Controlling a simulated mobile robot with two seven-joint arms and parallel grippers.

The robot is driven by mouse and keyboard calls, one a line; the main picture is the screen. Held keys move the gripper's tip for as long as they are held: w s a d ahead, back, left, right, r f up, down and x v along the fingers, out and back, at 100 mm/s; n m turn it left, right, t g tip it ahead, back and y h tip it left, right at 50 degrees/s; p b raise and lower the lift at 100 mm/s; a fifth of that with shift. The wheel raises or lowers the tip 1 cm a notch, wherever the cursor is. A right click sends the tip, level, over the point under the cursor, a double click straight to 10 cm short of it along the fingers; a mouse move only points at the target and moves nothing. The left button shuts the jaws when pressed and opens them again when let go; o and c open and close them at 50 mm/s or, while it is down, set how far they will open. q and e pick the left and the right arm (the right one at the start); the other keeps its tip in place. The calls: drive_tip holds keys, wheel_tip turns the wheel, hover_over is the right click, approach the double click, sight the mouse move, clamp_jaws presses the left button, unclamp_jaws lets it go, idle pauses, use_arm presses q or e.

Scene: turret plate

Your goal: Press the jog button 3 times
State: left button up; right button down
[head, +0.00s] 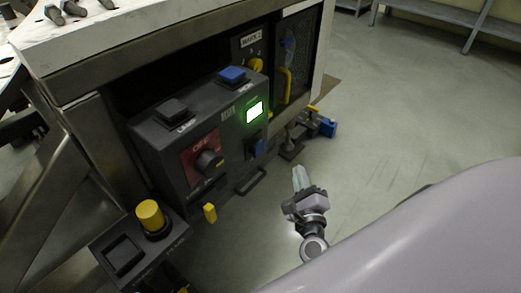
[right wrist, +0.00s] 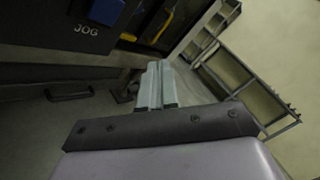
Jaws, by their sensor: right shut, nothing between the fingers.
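The control box (head: 165,140) shows in the head view. In the right wrist view a blue part (right wrist: 103,10) sits at the top edge, just above the label JOG (right wrist: 87,30). My right gripper (head: 298,178) is shut and empty, in the open air in front of and to the right of the box, apart from the button. Its closed fingers also show in the right wrist view (right wrist: 155,75). My left gripper is not in view.
Another blue button (head: 232,74) and a black button (head: 172,109) are on the box's top. A red OFF panel with a black knob (head: 207,160) is on its front. A lower box with a yellow button (head: 151,216) stands at the left.

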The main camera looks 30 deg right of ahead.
sight(259, 148)
use_arm(q)
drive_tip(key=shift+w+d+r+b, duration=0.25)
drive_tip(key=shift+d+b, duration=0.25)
drive_tip(key=shift+b, duration=0.3)
use_arm(e)
drive_tip(key=w+a, duration=0.3)
drive_tip(key=w, duration=0.5)
drive_tip(key=shift+a, duration=0.2)
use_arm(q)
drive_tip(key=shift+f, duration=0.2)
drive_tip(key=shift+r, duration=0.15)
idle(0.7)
use_arm(e)
drive_tip(key=shift+w, duration=0.2)
drive_tip(key=shift+w+a, duration=0.2)
drive_tip(key=shift+w, duration=0.05)
